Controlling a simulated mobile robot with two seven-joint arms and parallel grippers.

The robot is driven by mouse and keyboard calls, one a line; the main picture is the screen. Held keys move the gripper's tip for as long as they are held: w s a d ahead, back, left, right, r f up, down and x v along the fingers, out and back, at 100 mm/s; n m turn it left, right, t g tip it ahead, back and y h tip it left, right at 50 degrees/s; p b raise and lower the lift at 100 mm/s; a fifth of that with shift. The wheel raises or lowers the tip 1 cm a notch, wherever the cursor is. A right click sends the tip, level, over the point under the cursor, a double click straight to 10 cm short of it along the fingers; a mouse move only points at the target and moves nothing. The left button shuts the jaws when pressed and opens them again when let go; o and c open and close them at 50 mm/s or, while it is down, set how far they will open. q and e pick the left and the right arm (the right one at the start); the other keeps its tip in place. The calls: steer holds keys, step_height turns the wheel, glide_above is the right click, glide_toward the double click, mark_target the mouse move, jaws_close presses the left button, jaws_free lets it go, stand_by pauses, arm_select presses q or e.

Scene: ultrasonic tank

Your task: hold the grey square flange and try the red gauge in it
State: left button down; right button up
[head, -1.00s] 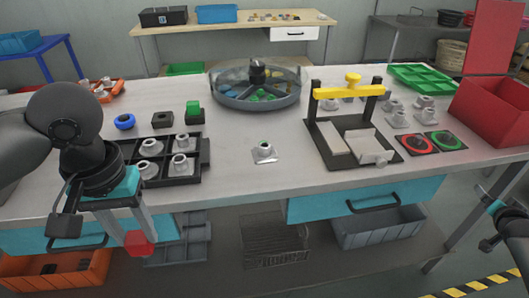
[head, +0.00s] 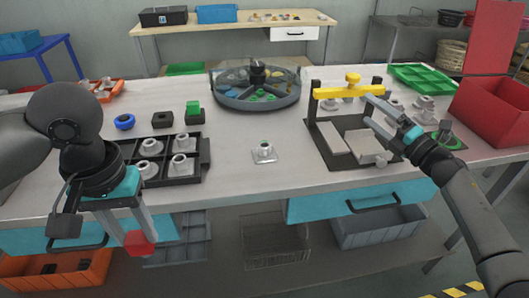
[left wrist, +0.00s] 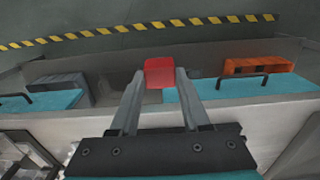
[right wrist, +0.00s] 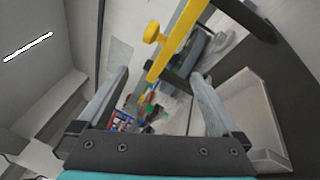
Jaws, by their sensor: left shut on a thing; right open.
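A grey square flange (head: 264,152) with a raised hub sits alone on the bench, left of the fixture. Several similar grey flanges (head: 150,147) stand in a black tray (head: 205,160). My left gripper (head: 138,235) is shut on the red gauge (head: 139,244), a red block held in front of the bench's near edge. The gauge also shows between the fingertips in the left wrist view (left wrist: 159,72). My right gripper (head: 373,110) is open and empty, over the right side of the fixture beside its yellow bar. It also shows in the right wrist view (right wrist: 160,78).
The black fixture (head: 322,133) with a yellow bar (head: 340,92) stands right of the flange. A round tank (head: 258,98) is behind. A red bin (head: 490,108) and green tray (head: 420,77) are at the right. Bench around the lone flange is clear.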

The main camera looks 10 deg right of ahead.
mark_target(271, 149)
steer(key=a+n+g+y, duration=0.1)
steer(key=a+n, duration=0.2)
steer(key=a+f+n+g+y, duration=0.1)
steer(key=a+n, duration=0.2)
steer(key=a+n+g+y, duration=0.1)
steer(key=a+n, duration=0.1)
steer(key=n, duration=0.1)
steer(key=shift+s+a+f+g+y, duration=0.2)
steer(key=shift+s+a+g+y, duration=0.1)
steer(key=shift+a+g+y, duration=0.1)
steer(key=s+a+f+n+g, duration=0.1)
steer(key=a+n, duration=0.1)
steer(key=n, duration=0.1)
steer(key=a+f+n+g, duration=0.1)
steer(key=a+n+g, duration=0.1)
steer(key=a+n, duration=0.1)
steer(key=s+a+f+n+g+y, duration=0.1)
steer(key=a+n+g, duration=0.1)
steer(key=a+n, duration=0.1)
steer(key=shift+s+a+f+n, duration=0.1)
steer(key=shift+s+f+n, duration=0.2)
steer(key=shift+f+n, duration=0.15)
steer(key=shift+s+a+f+n+g, duration=0.15)
steer(key=shift+a+f+n+g, duration=0.15)
steer(key=shift+a+n+g, duration=0.3)
steer(key=x, duration=0.9)
steer(key=shift+w+a, duration=0.15)
steer(key=shift+w, duration=0.1)
steer(key=shift+c, duration=0.4)
